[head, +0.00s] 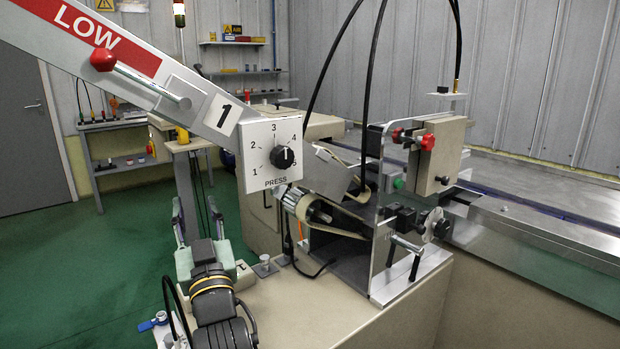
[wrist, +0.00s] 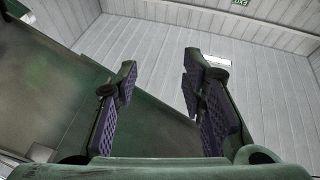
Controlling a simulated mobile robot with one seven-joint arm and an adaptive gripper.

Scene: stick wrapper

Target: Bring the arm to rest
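My gripper (head: 195,208) is at the lower left of centre in the head view, its fingers pointing up and away over the green floor. It is left of the wrapper machine's beige base and apart from it. In the wrist view my gripper (wrist: 158,78) shows two dark padded fingers spread apart with nothing between them. Behind them are only floor and the pale panelled wall. My arm rises from the bottom edge of the head view, dark with a yellow band.
A PRESS dial (head: 287,155) on a white plate and a sloping grey beam (head: 150,75) with a red knob (head: 103,60) stand close to my gripper. The machine's metal frame (head: 395,280) is to the right. Open green floor (head: 90,270) lies to the left.

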